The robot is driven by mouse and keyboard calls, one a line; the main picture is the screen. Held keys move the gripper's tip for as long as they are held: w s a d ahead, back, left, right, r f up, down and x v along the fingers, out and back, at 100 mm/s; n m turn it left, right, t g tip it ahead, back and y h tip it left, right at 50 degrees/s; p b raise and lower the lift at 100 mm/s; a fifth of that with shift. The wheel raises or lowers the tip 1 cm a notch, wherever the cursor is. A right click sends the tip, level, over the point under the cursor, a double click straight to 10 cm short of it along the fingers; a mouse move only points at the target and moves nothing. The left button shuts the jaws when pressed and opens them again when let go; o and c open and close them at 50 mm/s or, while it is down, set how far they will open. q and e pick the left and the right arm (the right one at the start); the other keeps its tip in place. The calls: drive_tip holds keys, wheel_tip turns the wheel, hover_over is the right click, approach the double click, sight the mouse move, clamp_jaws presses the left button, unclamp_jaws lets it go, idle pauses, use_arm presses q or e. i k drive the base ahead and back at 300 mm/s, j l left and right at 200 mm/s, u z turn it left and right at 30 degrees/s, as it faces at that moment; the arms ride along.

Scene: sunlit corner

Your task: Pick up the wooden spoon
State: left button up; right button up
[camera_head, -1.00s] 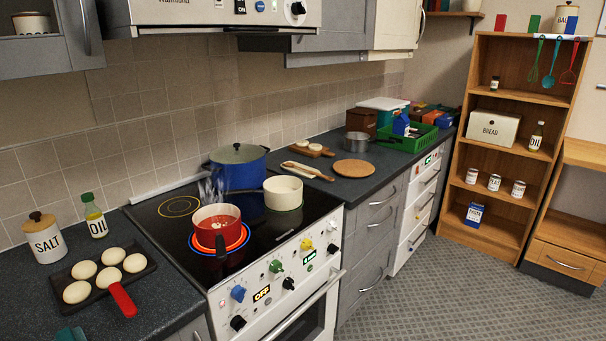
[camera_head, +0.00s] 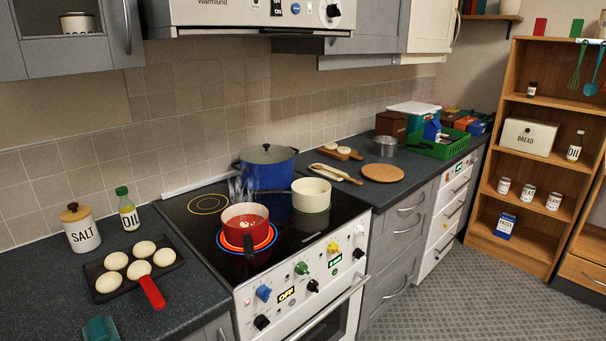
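The wooden spoon (camera_head: 337,174) lies on the dark counter just right of the hob, its pale bowl end toward the left and its brown handle toward the right. It seems to rest on something light, though it is too small to tell. A round wooden board (camera_head: 383,173) lies to its right, and a cream pot (camera_head: 311,195) stands on the hob to its left. Neither of my grippers shows in the head view.
A steaming red pan (camera_head: 245,222) sits on a glowing ring, and a blue pot (camera_head: 266,165) stands behind. A chopping board (camera_head: 345,155) and a grey saucepan (camera_head: 386,146) are behind the spoon. Floor (camera_head: 450,310) is clear.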

sight(317, 167)
drive_tip(key=i+l+u, duration=0.2)
drive_tip(key=l+u, duration=0.25)
drive_tip(key=i+l+u, duration=0.15)
drive_tip(key=l+u, duration=0.25)
drive_tip(key=i+l+u, duration=0.2)
drive_tip(key=l, duration=0.7)
drive_tip(key=i+l+u, duration=0.2)
drive_tip(key=l, duration=0.75)
drive_tip(key=l+u, duration=0.15)
drive_tip(key=l, duration=0.8)
